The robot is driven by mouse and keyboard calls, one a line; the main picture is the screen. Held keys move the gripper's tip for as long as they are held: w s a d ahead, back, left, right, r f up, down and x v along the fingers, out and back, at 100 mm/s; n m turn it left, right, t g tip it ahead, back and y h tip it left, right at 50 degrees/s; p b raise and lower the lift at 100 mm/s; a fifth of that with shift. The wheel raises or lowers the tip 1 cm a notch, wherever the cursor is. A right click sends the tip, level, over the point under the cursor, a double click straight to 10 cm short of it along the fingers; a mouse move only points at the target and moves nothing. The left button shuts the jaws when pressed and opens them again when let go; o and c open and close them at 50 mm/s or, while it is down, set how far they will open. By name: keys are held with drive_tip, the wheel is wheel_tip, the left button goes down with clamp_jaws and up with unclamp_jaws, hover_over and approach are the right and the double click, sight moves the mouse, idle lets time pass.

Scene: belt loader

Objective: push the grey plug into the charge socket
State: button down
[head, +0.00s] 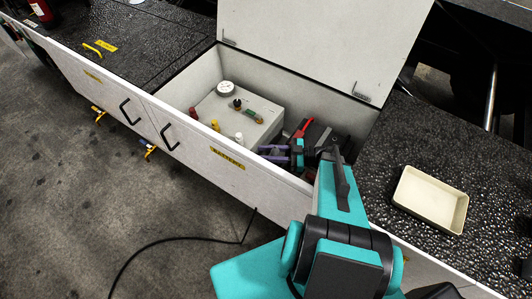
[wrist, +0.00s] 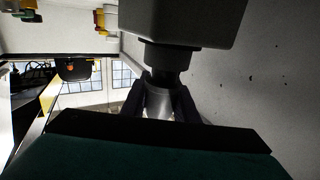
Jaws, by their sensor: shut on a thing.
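My gripper (head: 270,153) reaches into the open battery compartment, its fingers pointing left at the right side of the pale grey box (head: 222,112). In the wrist view my gripper (wrist: 160,102) is shut on the grey plug (wrist: 158,103), a light cylinder between the two dark fingers. The plug lines up with a dark round collar (wrist: 172,58) on the grey box (wrist: 185,18), which looks like the charge socket. A dark, narrower part lies between plug and collar; I cannot tell how deep it sits. In the head view plug and socket are hidden.
The compartment's front wall (head: 190,140) and raised lid (head: 300,45) bound the space. A red and black item (head: 313,135) lies right of the box. A cream tray (head: 430,198) sits on the black deck. A black cable (head: 180,238) runs over the floor.

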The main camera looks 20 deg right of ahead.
drive_tip(key=shift+f+b, duration=0.55)
drive_tip(key=shift+f, duration=0.4)
drive_tip(key=c, duration=1.3)
unclamp_jaws()
drive_tip(key=shift+r, duration=0.1)
wheel_tip(320, 180, up, 9)
drive_tip(key=p, duration=0.5)
